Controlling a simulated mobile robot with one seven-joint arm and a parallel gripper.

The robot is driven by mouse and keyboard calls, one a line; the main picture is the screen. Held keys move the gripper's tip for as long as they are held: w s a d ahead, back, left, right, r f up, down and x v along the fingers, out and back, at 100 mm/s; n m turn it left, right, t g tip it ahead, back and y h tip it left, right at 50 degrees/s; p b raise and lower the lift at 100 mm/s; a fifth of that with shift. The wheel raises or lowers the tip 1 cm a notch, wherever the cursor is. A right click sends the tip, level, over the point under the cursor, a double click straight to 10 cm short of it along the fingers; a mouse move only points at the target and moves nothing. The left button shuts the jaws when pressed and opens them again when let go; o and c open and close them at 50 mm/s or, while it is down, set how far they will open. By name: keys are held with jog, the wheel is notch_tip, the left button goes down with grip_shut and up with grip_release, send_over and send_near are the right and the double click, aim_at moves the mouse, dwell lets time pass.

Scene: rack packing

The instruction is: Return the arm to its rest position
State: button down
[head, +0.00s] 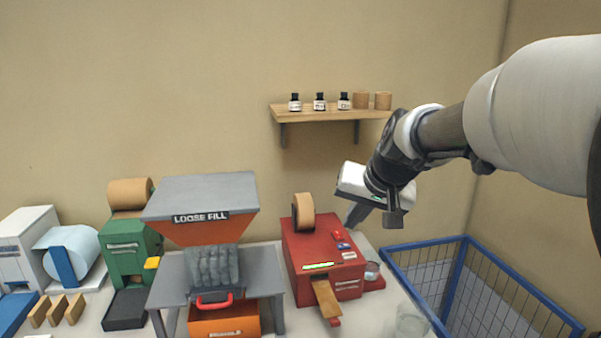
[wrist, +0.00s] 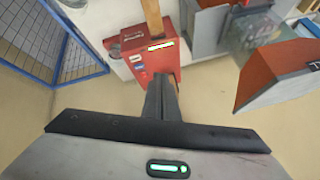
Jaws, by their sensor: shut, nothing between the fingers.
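My gripper (head: 352,222) hangs in the air at the right of the head view, its fingers pointing down and left. It is above and to the right of the red tape machine (head: 318,252), seemingly apart from it. In the wrist view my gripper (wrist: 161,82) shows its dark fingers together with nothing between them, and the red machine (wrist: 150,58) lies beyond the tips. My arm reaches in from the right edge of the head view.
A blue wire cage (head: 460,270) stands at the right. The loose-fill hopper (head: 205,190) is left of the red machine, with a green machine (head: 130,248) further left. A wooden shelf (head: 330,113) with small bottles is on the wall. A clear cup (head: 411,320) stands near the bench's front.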

jog(key=s+d+f+n+g+h+p, duration=0.1)
jog(key=s+d+n+h+p, duration=0.1)
jog(key=s, duration=2.3)
jog(key=shift+s+d, duration=0.35)
jog(key=shift+d, duration=0.15)
